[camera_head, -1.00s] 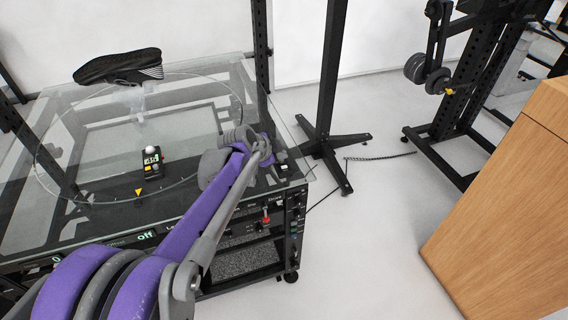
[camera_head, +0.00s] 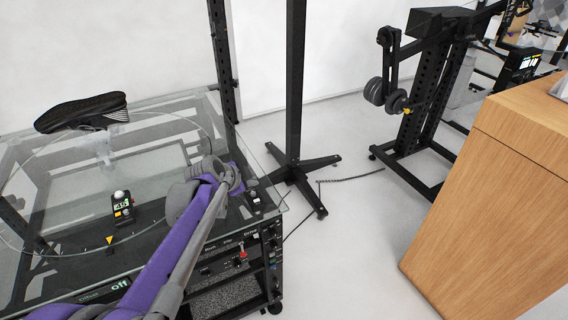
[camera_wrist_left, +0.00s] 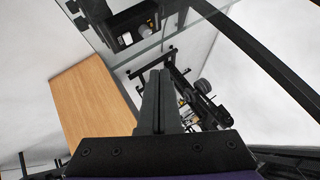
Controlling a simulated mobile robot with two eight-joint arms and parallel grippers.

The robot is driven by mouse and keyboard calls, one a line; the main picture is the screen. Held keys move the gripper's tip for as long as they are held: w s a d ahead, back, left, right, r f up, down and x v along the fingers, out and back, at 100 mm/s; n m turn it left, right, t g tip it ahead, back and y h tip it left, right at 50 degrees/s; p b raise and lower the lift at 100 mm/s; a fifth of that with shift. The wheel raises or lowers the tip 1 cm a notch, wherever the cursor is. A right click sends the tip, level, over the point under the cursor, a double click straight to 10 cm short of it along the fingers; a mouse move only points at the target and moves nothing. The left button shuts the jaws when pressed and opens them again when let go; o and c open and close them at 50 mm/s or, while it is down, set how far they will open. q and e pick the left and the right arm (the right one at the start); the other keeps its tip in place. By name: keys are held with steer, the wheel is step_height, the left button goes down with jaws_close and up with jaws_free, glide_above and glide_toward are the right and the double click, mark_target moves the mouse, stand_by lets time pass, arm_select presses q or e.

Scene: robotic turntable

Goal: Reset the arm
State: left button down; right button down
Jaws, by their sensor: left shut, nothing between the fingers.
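My left arm (camera_head: 178,250), purple and grey, comes in from the bottom left and reaches over the right front part of the glass-topped turntable rig (camera_head: 165,150). Its wrist end is near the rig's right edge, and the fingers do not show clearly in the head view. In the left wrist view my left gripper (camera_wrist_left: 161,73) has its two dark fingers together, with nothing between them. My right arm and gripper are not in view.
A black shoe (camera_head: 82,112) sits above the glass disc. A small meter (camera_head: 121,207) and a black box (camera_head: 254,200) are at the rig. A black stand (camera_head: 297,110), a weight machine (camera_head: 430,110) and a wooden cabinet (camera_head: 490,200) stand to the right.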

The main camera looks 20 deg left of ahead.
arm_select(q)
steer(key=s+d+n+g+p, duration=0.2)
steer(key=s+d+n, duration=0.2)
steer(key=s+d, duration=0.75)
steer(key=s+d+f+n+g+p, duration=0.1)
steer(key=s+d+f+n, duration=0.1)
steer(key=s, duration=0.6)
steer(key=s+d+f+n+p, duration=0.1)
steer(key=s+n, duration=0.3)
steer(key=s, duration=0.4)
steer(key=shift+s+d+f+g+y, duration=0.15)
steer(key=shift+d+f+g+y, duration=0.3)
steer(key=shift+f, duration=0.1)
